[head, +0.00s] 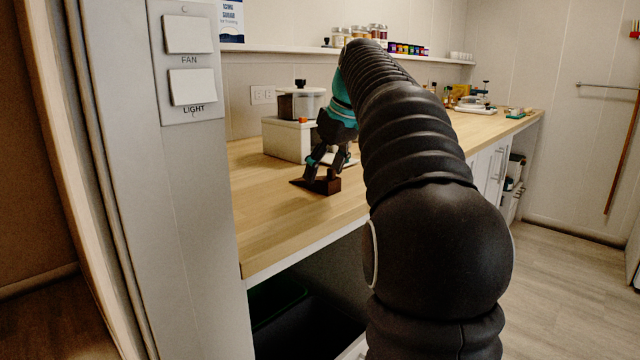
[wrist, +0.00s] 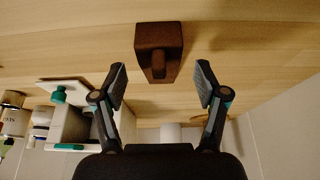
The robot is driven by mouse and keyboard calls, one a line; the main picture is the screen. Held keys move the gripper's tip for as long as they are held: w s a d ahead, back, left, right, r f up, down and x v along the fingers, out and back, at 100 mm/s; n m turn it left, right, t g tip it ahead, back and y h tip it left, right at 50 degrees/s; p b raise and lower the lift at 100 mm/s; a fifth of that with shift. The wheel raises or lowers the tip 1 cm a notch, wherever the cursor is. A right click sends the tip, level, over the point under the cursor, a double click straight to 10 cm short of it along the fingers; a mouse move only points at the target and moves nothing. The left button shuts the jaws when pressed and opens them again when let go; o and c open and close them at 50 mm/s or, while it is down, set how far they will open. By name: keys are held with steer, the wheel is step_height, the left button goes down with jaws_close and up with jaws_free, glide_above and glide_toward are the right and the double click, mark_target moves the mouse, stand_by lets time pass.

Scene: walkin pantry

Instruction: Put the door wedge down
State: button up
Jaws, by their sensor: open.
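The door wedge (head: 326,184) is a dark brown block lying on the wooden counter (head: 270,230), near its front left part. In the wrist view the wedge (wrist: 158,52) lies on the wood just beyond and between the fingertips. My gripper (head: 322,172) is above and beside the wedge in the head view. In the wrist view my gripper (wrist: 161,82) has its two fingers spread wide, with a gap on both sides of the wedge. The fingers do not appear to touch it.
Jars (head: 378,31) line the wall shelf. A wall panel with switches (head: 188,35) is at the left. The counter's front left is clear.

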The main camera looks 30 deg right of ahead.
steer(key=shift+x, duration=1)
jaws_close()
steer(key=shift+r, duration=0.15)
steer(key=shift+r, duration=0.55)
step_height(320, 180, up, 2)
steer(key=shift+r, duration=0.15)
steer(key=s+d+r, duration=0.7)
steer(key=s+d, duration=0.1)
steer(key=shift+s+r, duration=0.15)
steer(key=shift+s, duration=0.15)
